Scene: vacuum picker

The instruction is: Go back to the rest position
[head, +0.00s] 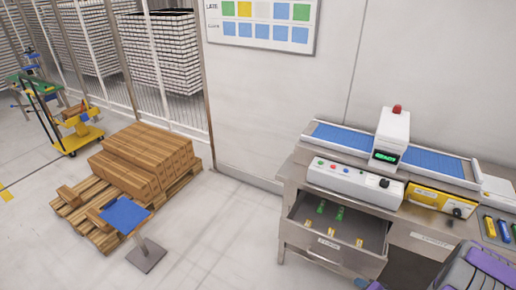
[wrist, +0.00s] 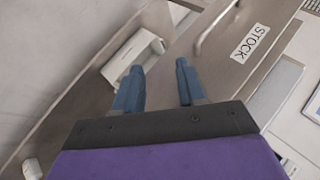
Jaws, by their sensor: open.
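My gripper (wrist: 158,84) shows in the wrist view with its two blue-grey fingers apart and nothing between them. In the head view, purple and grey parts of my arm show at the lower right corner, and the fingers cannot be made out there.
A metal workbench (head: 298,170) carries a blue conveyor (head: 345,137) and a control box (head: 350,181). Its drawer (head: 325,252) stands open with small green and yellow items inside. Cardboard boxes (head: 140,160) lie on a pallet at left, near a blue-topped stand (head: 125,214). The middle floor is clear.

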